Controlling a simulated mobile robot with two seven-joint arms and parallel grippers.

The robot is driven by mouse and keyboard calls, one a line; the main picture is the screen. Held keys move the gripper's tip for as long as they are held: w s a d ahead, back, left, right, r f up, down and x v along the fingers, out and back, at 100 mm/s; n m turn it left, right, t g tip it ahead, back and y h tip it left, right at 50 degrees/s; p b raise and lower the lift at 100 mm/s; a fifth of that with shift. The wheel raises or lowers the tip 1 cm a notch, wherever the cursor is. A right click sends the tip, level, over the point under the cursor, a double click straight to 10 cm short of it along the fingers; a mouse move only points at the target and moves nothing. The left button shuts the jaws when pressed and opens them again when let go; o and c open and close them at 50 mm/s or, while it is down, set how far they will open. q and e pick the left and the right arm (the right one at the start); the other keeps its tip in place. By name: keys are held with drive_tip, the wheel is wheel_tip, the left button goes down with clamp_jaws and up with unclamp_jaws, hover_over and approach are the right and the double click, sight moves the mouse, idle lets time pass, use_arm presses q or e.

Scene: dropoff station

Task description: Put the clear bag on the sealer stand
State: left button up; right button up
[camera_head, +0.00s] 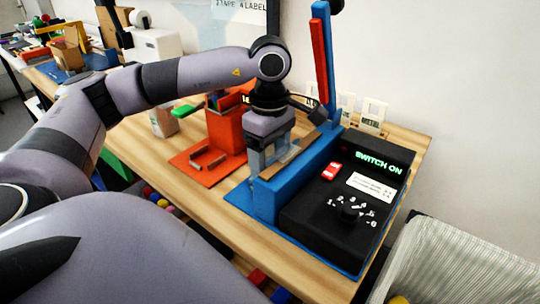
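The blue sealer (267,200) stands on the wooden table, with its blue and red lever (322,60) raised and a black panel (345,205) reading "SWITCH ON". An orange-red stand (224,132) with a flat base stands to its left. I cannot tell which part is the sealer stand. My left gripper (268,163) points down between the orange stand and the blue sealer, close to the sealer's left side. Its grey fingers look a little apart, but whether anything is between them is unclear. I cannot make out the clear bag. My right gripper is not in view.
A small cardboard box (163,121) and a green piece (183,111) are left of the orange stand. White label cards (372,115) stand behind the sealer near the wall. A ribbed whitish bin (455,265) is at the lower right. Colored items lie below the table's front edge.

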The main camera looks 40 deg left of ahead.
use_arm(q)
drive_tip(key=shift+f, duration=0.2)
drive_tip(key=o, duration=1.1)
drive_tip(key=shift+r, duration=0.1)
drive_tip(key=shift+r, duration=0.1)
drive_tip(key=shift+r, duration=0.25)
wheel_tip(320, 180, up, 11)
drive_tip(key=shift+r+p, duration=0.1)
drive_tip(key=shift+p, duration=0.65)
drive_tip(key=shift+r, duration=0.25)
